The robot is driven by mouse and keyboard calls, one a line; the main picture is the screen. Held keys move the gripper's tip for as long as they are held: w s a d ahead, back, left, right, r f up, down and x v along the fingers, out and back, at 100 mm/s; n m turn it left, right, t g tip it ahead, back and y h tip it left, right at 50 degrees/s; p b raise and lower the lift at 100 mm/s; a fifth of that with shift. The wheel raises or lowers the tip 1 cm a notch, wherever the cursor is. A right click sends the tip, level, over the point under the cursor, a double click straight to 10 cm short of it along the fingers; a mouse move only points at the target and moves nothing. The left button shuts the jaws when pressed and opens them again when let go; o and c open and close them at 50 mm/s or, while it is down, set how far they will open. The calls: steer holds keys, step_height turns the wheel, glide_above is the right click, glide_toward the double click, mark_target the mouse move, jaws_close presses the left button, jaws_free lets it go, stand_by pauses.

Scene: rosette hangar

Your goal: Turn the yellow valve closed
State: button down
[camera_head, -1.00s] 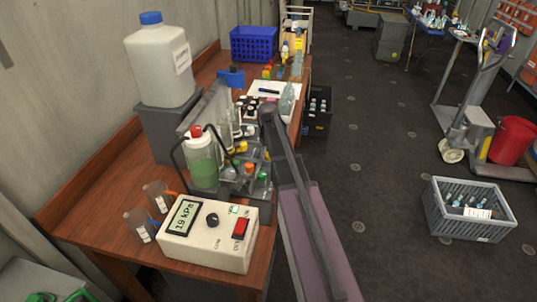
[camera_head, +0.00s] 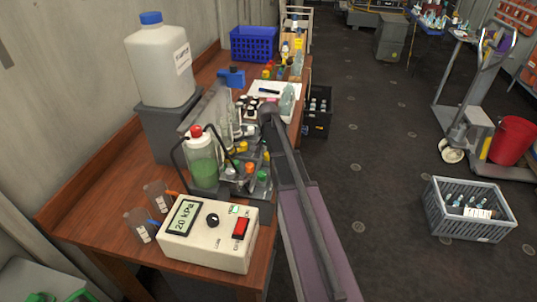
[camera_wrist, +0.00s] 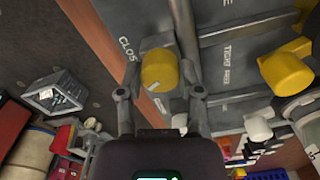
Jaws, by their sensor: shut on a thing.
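The yellow valve (camera_wrist: 159,69) shows in the wrist view as a rounded yellow knob on a grey plate. My gripper (camera_wrist: 160,92) has a finger on either side of this knob and is shut on it. Partly covered lettering beginning "CLOS" (camera_wrist: 128,48) is on the plate beside the knob. A second yellow knob (camera_wrist: 286,72) is at the right. In the head view my arm reaches up to the bench's right edge; I cannot make out the fingers or their hold there.
The wooden bench (camera_head: 110,215) carries a cream meter box (camera_head: 210,237) reading 20 kPa, a green-filled bottle (camera_head: 203,165) and a white jug (camera_head: 160,65). Several coloured caps crowd the rack. A grey crate (camera_head: 468,228) stands on the open floor to the right.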

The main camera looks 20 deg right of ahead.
steer(key=m, duration=0.6)
steer(key=shift+s, duration=0.1)
stand_by(0.3)
steer(key=shift+c, duration=1.3)
jaws_free()
steer(key=shift+n, duration=0.3)
